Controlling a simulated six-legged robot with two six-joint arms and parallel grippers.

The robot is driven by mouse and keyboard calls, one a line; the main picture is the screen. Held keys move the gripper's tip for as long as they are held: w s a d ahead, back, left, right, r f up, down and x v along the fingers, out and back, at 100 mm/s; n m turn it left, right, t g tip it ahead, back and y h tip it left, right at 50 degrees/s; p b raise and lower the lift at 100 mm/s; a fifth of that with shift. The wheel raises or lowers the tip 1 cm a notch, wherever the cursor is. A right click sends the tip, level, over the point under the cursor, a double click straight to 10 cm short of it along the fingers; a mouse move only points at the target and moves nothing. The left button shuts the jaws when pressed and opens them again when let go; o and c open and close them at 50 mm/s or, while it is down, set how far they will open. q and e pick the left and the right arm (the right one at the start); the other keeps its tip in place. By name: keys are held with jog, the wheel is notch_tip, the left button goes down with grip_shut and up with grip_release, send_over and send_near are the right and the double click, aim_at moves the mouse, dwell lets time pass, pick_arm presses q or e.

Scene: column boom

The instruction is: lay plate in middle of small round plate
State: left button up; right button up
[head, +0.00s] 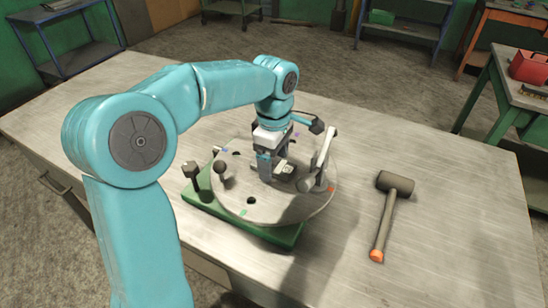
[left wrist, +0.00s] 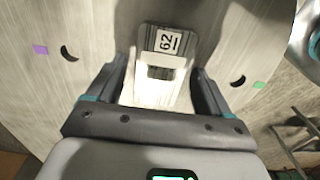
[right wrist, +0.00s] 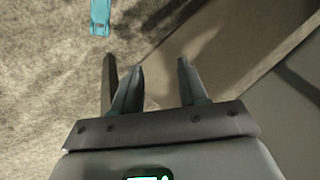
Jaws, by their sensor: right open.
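The small round plate (head: 240,207) is a grey disc with small holes and coloured marks, on a green base on the table. A small grey plate with a "62" label (left wrist: 166,41) is at about the middle of the disc; its far end also shows in the head view (head: 286,171). My left gripper (head: 270,172) points down over the disc, its fingers (left wrist: 163,75) on either side of the small plate. Whether they touch it is unclear. My right gripper (right wrist: 162,68) is open and empty, outside the head view.
A clamp lever (head: 323,160) stands at the disc's right edge, and black knobs (head: 222,168) at its left. A mallet (head: 388,210) lies on the table to the right. The table's front right is clear. Shelves and side tables stand behind.

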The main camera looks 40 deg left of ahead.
aim_at(274, 164)
pick_arm(q)
jog(key=shift+r, duration=0.3)
notch_tip(274, 164, up, 12)
jog(key=p, duration=0.2)
jog(key=shift+f, duration=0.15)
dwell(0.6)
